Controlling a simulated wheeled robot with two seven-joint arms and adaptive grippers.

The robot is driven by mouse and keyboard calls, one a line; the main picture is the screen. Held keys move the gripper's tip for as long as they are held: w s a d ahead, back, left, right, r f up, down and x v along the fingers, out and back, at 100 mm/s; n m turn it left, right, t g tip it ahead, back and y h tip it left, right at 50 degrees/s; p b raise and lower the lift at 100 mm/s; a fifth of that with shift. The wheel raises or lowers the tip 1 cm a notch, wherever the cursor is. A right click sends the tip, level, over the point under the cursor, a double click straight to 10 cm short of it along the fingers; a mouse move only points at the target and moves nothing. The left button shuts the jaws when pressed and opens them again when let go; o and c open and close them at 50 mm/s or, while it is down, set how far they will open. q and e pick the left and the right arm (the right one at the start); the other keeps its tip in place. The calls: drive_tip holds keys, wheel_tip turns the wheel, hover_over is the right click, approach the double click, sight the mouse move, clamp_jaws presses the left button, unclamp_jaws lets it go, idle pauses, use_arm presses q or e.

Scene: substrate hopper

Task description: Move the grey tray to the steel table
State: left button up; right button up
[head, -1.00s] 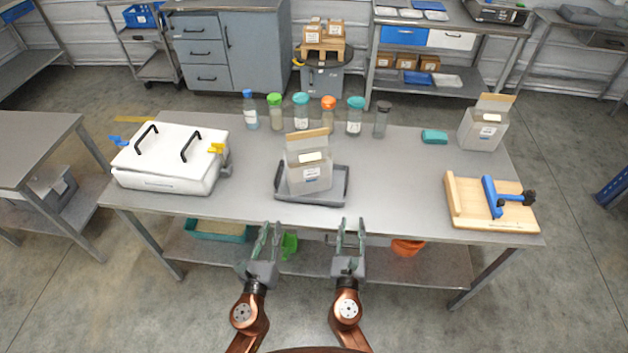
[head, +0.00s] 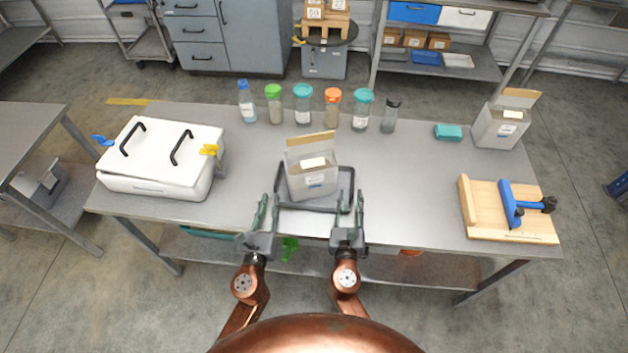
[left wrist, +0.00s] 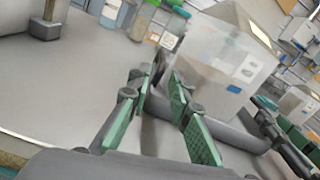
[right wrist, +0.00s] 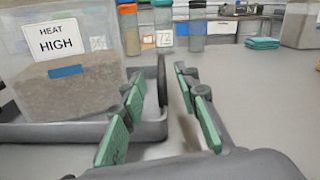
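The grey tray (head: 310,207) lies on the steel workbench (head: 410,190) in the head view, with an open-topped clear bin (head: 312,180) of grey material standing in it. My left gripper (head: 270,208) is at the tray's left end, fingers apart on either side of its end wall, which also shows in the left wrist view (left wrist: 232,136). My right gripper (head: 349,205) is at the right end; in the right wrist view its fingers stand apart around the tray's end handle (right wrist: 162,85). Neither gripper is visibly clamped. Another grey steel table (head: 25,130) stands at the far left.
A white lidded box (head: 160,160) stands left on the bench. Several capped jars (head: 303,105) line the back. A teal cloth (head: 448,132), another clear bin (head: 500,125) and a wooden board with a blue clamp (head: 480,225) are at the right. Bench space beside the tray is clear.

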sight(276, 182)
use_arm(q)
drive_tip(key=shift+d, duration=0.15)
use_arm(e)
drive_tip(key=shift+d, duration=0.1)
